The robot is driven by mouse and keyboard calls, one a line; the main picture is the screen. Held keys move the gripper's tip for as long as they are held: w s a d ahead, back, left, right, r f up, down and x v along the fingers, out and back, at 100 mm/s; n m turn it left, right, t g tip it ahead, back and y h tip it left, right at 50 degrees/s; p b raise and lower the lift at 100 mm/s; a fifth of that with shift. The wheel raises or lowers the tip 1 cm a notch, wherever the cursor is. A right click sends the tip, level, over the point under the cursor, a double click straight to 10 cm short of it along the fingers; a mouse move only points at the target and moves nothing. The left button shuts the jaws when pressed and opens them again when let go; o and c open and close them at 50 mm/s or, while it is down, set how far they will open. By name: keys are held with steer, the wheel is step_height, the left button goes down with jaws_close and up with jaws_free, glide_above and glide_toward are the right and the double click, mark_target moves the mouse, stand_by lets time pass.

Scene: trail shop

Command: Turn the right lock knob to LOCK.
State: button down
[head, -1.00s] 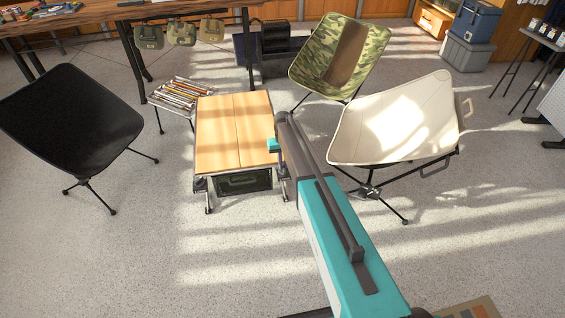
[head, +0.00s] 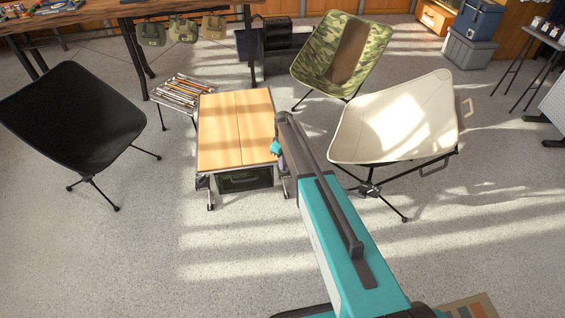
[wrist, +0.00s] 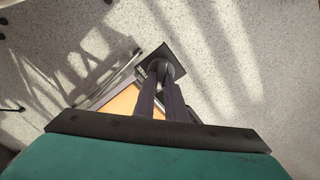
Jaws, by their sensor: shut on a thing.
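The small folding table (head: 235,128) with a light wooden two-panel top stands in the middle of the head view. A corner of its top also shows in the wrist view (wrist: 122,102). At its right front side, my gripper (wrist: 161,90) points down, with its dark fingers shut on the right lock knob. The fingers hide most of the knob. A dark square plate (wrist: 173,56) with pale lettering, too small to read surely, shows around the fingertips. In the head view my arm covers the knob, and only a teal bit of my gripper (head: 277,147) shows.
A cream chair (head: 395,120) stands close to the right of my arm, with a camouflage chair (head: 318,50) behind. A black chair (head: 70,115) is at the left. A rack (head: 180,92) stands behind the table's left corner. Floor in front is clear.

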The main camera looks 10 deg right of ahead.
stand_by(0.4)
steer(key=c, duration=1.8)
jaws_free()
steer(key=shift+r, duration=0.1)
step_height(320, 180, up, 14)
steer(key=shift+f, duration=0.2)
